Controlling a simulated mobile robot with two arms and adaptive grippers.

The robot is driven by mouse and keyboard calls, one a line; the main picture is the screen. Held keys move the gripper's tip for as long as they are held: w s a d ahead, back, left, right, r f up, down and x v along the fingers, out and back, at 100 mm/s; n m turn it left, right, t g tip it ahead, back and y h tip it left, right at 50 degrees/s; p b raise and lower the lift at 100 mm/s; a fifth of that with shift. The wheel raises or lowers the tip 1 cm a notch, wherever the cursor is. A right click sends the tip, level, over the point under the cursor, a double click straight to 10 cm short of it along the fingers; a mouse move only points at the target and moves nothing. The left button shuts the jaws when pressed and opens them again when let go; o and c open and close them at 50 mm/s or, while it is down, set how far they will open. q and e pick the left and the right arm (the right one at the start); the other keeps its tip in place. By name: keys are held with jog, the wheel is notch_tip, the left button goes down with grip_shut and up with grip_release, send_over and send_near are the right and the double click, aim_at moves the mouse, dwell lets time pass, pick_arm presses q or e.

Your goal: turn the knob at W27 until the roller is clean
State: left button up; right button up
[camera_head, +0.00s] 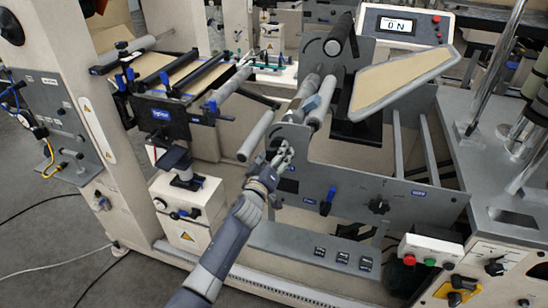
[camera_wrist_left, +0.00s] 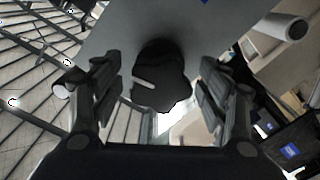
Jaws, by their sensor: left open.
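My left gripper (camera_head: 283,155) is at the left end of the grey front panel (camera_head: 350,174), its arm reaching up from the bottom of the head view. In the left wrist view the gripper (camera_wrist_left: 157,72) is open, its two fingers on either side of a black knob (camera_wrist_left: 160,88) with a pale pointer line. A gap shows on both sides of the knob. In the head view the gripper hides that spot. Grey rollers (camera_head: 322,104) lie behind the panel; I cannot tell whether they are clean. The panel's labels are too small to read. My right gripper is not in view.
Another black knob (camera_head: 378,205) and a blue lever (camera_head: 327,200) stick out of the panel to the right. A roller end (camera_head: 255,136) juts out left of the gripper. A slanted tan board (camera_head: 402,80) and a display (camera_head: 398,26) stand behind.

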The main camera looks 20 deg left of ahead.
pick_arm(q)
jog(key=c, duration=1.1)
jog(key=m, duration=0.8)
jog(key=shift+b, duration=0.35)
jog(key=m, duration=0.3)
jog(key=shift+m, duration=0.3)
jog(key=m, duration=0.3)
jog(key=o, duration=1.1)
jog(key=shift+s, duration=0.1)
